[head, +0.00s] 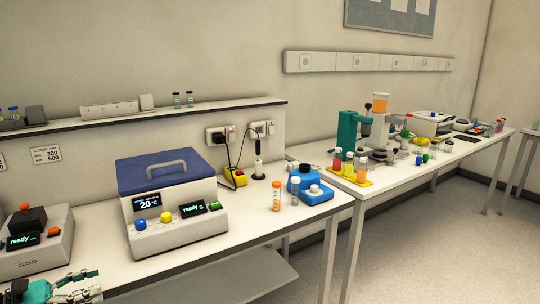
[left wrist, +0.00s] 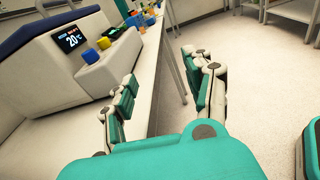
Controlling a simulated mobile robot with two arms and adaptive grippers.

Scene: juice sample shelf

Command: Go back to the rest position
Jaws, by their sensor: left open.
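My left gripper (head: 66,289) shows at the bottom left of the head view, low beside the front edge of the bench. In the left wrist view my left gripper (left wrist: 165,95) has its two fingers spread wide with nothing between them. The white device with a blue lid (head: 165,205) stands on the bench, to the right of the gripper in the head view; this device also shows in the left wrist view (left wrist: 85,65). My right gripper is not in view.
A grey device marked CLOUD (head: 40,262) stands close behind my left gripper. An orange-filled tube (head: 276,196), a pale tube (head: 295,191) and a blue device (head: 318,196) stand at the bench's right end. Open floor (left wrist: 225,45) lies in front of the bench.

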